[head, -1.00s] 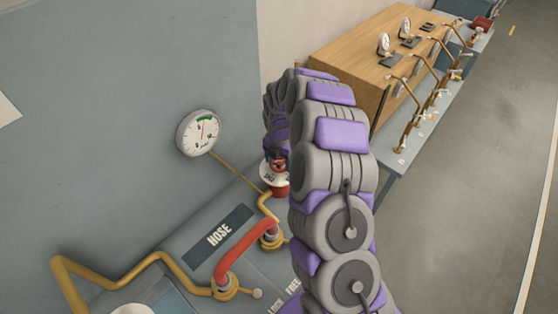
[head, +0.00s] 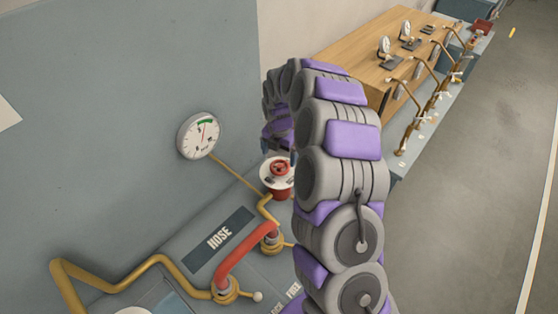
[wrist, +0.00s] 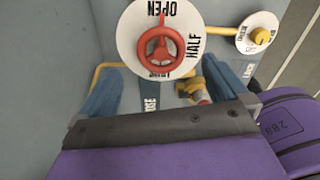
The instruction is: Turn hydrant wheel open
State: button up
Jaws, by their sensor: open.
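The red hydrant wheel (head: 279,168) sits over a white round dial plate on a red base, beside the grey wall panel. In the wrist view the wheel (wrist: 160,51) is at top centre. Its dial (wrist: 126,35) reads OPEN at the top and HALF on the right; the lower lettering is partly covered by the wheel. My gripper (wrist: 160,72) is open, with its blue fingers apart below and to either side of the wheel in the picture. Nothing is held. In the head view my purple and grey arm arches over, and its gripper end (head: 283,146) is mostly hidden just above the wheel.
A round gauge (head: 200,134) is on the wall. A red hose pipe (head: 245,252) and yellow pipes (head: 115,273) run across the bench by the HOSE label (head: 218,235). A wooden cabinet (head: 350,50) and more pipe sets stand behind. Open floor (head: 480,170) lies right.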

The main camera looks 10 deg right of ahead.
aim_at(279, 165)
notch_tip(279, 165, up, 12)
dwell(0.4)
jog(key=shift+r, duration=0.1)
jog(key=s+a+r+m+b, duration=0.1)
jog(key=s+r+m+b, duration=0.1)
jog(key=s+m, duration=0.6)
jog(key=s+a+r+m+b, duration=0.15)
jog(key=s+m, duration=0.25)
jog(key=s, duration=0.8)
jog(key=s+d+f+m+g+b, duration=0.1)
jog(key=s+f+m+b, duration=0.1)
jog(key=s+m, duration=0.5)
jog(key=s+d+f+m+b, duration=0.1)
jog(key=s+f+m+b, duration=0.1)
jog(key=s+m, duration=0.6)
jog(key=s+f, duration=0.1)
jog(key=s, duration=0.6)
jog(key=shift+s+d+f+m+g, duration=0.15)
jog(key=shift+s+d+m+g, duration=0.15)
jog(key=shift+d+g, duration=0.1)
